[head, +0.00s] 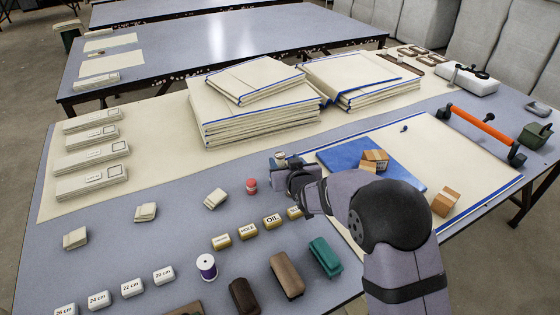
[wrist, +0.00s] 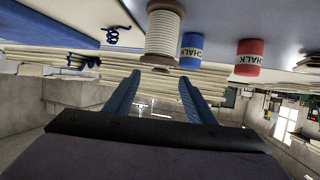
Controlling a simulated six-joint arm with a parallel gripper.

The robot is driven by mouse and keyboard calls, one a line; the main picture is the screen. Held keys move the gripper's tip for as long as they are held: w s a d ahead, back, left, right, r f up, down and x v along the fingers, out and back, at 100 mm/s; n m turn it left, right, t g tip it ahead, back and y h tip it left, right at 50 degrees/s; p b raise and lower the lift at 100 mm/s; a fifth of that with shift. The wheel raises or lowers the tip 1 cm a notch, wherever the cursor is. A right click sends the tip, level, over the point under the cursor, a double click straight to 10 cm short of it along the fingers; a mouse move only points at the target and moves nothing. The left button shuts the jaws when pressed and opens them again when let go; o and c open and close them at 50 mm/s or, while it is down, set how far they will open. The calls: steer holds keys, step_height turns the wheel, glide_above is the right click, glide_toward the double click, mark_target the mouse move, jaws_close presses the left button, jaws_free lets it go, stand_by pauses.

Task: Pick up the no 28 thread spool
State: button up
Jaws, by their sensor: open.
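A spool of cream thread (wrist: 164,36) stands just beyond the fingertips in the wrist view, roughly in line with the gap between them. A small part of what looks like the same spool (head: 280,157) shows behind my gripper in the head view. I cannot read a number on it. My gripper (wrist: 160,82) is open and empty, its two blue fingers apart. In the head view my gripper (head: 288,172) is low over the table, left of the blue cloth. A second spool, with purple thread (head: 206,267), stands at the front of the table.
Beside the cream spool are a blue chalk piece (wrist: 192,48) and a red chalk piece (wrist: 249,57). A blue cloth (head: 345,155) with wooden blocks (head: 446,203) nearby lies right of the gripper. Folded cloth stacks (head: 240,115) stand behind. Small labelled blocks (head: 247,231) line the front.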

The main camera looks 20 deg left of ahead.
mark_target(280, 155)
steer(key=shift+p+x, duration=0.3)
steer(key=shift+x, duration=2.25)
steer(key=c, duration=1.2)
steer(key=shift+o, duration=0.2)
steer(key=shift+r, duration=0.1)
step_height(280, 155, up, 10)
